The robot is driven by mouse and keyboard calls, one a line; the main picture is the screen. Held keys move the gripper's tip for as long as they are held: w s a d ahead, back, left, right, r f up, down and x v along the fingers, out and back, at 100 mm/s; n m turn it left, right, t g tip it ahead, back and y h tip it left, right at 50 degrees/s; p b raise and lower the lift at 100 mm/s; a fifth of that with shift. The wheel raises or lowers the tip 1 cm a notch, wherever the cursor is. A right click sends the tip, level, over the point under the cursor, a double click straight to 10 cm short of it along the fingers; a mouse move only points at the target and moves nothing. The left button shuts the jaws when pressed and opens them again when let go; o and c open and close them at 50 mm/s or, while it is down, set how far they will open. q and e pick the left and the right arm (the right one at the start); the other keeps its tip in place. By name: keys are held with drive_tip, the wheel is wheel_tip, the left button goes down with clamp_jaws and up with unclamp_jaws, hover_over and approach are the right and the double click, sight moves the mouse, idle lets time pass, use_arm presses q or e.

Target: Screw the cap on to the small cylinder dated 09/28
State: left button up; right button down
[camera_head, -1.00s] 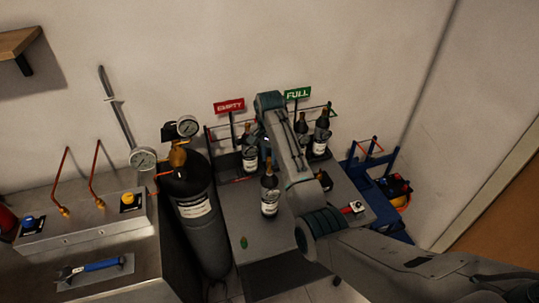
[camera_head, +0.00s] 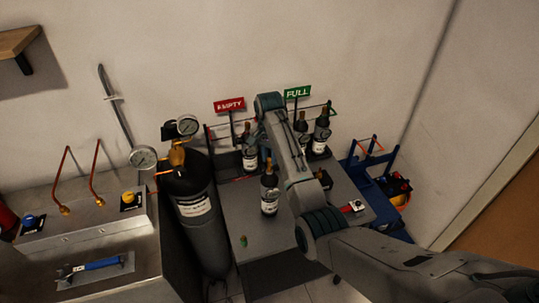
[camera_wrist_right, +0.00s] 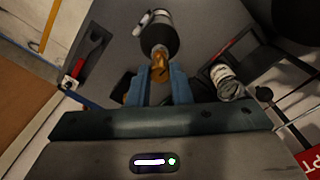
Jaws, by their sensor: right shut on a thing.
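A small dark cylinder with a white label (camera_head: 269,200) stands on the grey table in the head view. It also shows at the top of the right wrist view (camera_wrist_right: 160,36). My right gripper (camera_wrist_right: 158,82) is shut on the brass-coloured top (camera_wrist_right: 160,66) above that cylinder's neck. I cannot tell whether this top is a cap or a valve. In the head view my right forearm hides part of the table and most of this gripper. The label dates are too small to read. My left gripper is not in view.
More small cylinders stand at the back by the red EMPTY sign (camera_head: 229,105) and the green FULL sign (camera_head: 298,92). A tall black cylinder (camera_head: 196,205) stands left of the table. A small green object (camera_head: 243,241) lies near the table's front edge. A blue cart (camera_head: 385,200) is at right.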

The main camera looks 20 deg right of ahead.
drive_tip(key=shift+f, duration=0.7)
drive_tip(key=shift+f, duration=0.4)
idle(1.0)
drive_tip(key=m, duration=0.3)
drive_tip(key=shift+s+m, duration=0.1)
drive_tip(key=shift+m, duration=1)
drive_tip(key=m, duration=0.3)
drive_tip(key=shift+m, duration=1.1)
